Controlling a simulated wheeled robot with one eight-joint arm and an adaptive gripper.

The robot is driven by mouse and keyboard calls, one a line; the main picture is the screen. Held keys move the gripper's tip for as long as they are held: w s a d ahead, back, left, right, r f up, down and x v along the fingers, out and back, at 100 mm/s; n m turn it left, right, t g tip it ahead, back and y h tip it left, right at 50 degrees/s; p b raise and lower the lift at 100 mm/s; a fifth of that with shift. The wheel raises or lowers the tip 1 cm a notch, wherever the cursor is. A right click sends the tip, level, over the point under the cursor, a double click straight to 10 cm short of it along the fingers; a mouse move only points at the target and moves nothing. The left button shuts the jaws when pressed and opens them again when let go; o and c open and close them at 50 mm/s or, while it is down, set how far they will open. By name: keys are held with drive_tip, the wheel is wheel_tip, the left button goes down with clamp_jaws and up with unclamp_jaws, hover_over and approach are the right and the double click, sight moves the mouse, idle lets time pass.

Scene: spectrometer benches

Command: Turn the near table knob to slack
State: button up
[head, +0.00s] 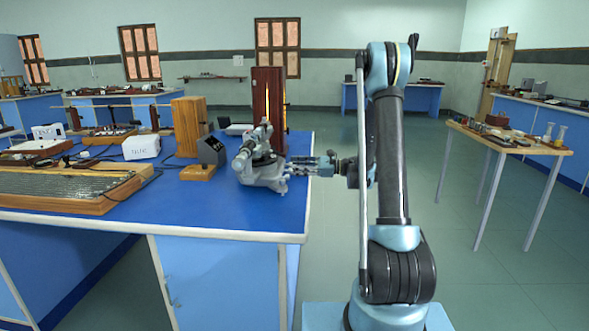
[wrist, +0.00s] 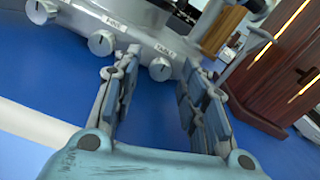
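The spectrometer (head: 262,170) stands near the right edge of the blue bench. In the wrist view its pale grey base (wrist: 135,22) carries round knobs with pointer marks along the rim. The nearest knob (wrist: 160,69), under a small label that seems to begin with TABLE, shows between my fingertips. Another knob (wrist: 101,43) is left of my left finger, and a third knob (wrist: 42,10) is at the top left. My gripper (wrist: 160,66) is open, its fingers apart on either side of the nearest knob. Contact cannot be told. In the head view my gripper (head: 291,165) reaches the spectrometer's right side.
A tall wooden lamp housing (head: 268,100) with a glowing slit stands behind the spectrometer. A small black instrument on a wooden base (head: 198,172) is to its left. The blue bench top (head: 240,212) is clear in front. A side table (head: 545,147) with glassware stands at right.

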drive_tip(key=d, duration=1)
drive_tip(key=shift+s+d, duration=0.15)
drive_tip(key=shift+d, duration=0.25)
